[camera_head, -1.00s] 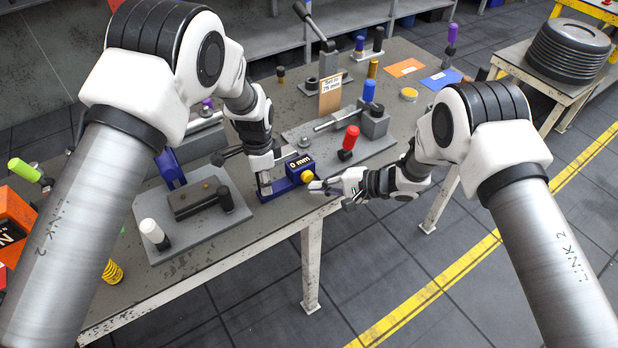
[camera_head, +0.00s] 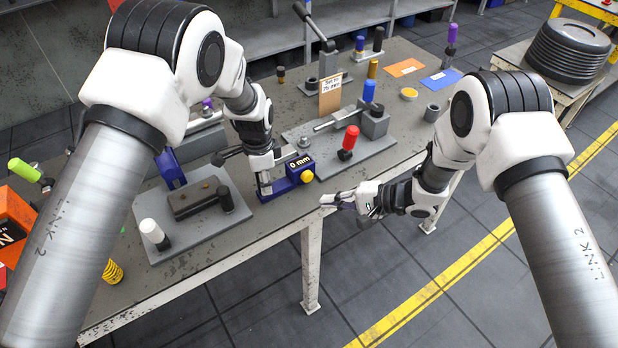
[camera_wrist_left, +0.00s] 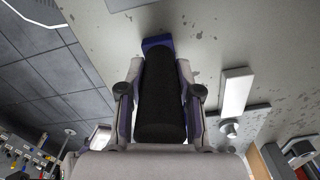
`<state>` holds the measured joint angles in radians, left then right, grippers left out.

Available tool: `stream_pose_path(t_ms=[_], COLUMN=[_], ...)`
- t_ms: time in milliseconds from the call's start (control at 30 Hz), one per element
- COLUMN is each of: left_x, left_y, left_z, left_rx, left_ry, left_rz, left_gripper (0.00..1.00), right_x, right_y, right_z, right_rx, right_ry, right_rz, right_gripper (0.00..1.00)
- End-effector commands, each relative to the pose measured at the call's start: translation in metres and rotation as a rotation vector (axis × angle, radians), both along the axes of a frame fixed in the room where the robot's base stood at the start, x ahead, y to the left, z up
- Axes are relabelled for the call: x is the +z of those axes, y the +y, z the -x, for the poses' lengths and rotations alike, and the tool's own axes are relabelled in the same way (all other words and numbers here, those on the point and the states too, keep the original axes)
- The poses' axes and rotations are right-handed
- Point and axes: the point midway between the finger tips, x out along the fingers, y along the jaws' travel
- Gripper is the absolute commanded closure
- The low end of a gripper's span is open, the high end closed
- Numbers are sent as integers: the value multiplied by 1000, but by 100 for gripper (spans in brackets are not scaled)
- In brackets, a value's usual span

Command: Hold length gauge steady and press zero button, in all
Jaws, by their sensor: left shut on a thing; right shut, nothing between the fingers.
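The blue length gauge (camera_head: 292,178) sits near the front edge of the table, with a display reading "0 mm" and a yellow button (camera_head: 307,176) on its right end. My left gripper (camera_head: 265,188) is shut on the gauge's left part. In the left wrist view, the gripper (camera_wrist_left: 160,105) has a black part between its fingers and a blue end of the gauge (camera_wrist_left: 157,42) beyond. My right gripper (camera_head: 328,200) is shut and empty, a little to the right of and below the yellow button, apart from it, past the table's front edge.
A grey plate (camera_head: 165,215) with a dark block and a white-handled part lies left of the gauge. A sign reading "75 mm" (camera_head: 330,95) stands further back. Floor lies open at the right front.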

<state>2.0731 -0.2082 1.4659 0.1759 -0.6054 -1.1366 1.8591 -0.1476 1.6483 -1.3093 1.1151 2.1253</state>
Motion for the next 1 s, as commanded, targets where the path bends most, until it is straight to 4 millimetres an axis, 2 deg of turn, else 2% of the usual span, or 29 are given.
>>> stream_pose_path(t_ms=[333,367,433,767,867,1000], left_x=[0,0,0,1,11,41], left_y=[0,0,0,0,0,0], left_z=[0,0,0,0,-1,-1], left_rx=[0,0,0,0,0,0], left_ry=[1,1,1,-1,-2,-5], left_rz=[0,0,0,0,0,-1], left_gripper=[100,63,38,37,37,37], right_x=[0,0,0,0,0,0], right_y=[0,0,0,0,0,0], right_z=[0,0,0,0,0,0], right_rx=[0,0,0,0,0,0], right_ry=[0,0,0,0,0,0], right_rz=[0,0,0,0,0,0], right_gripper=[100,100,100,100,100,100])
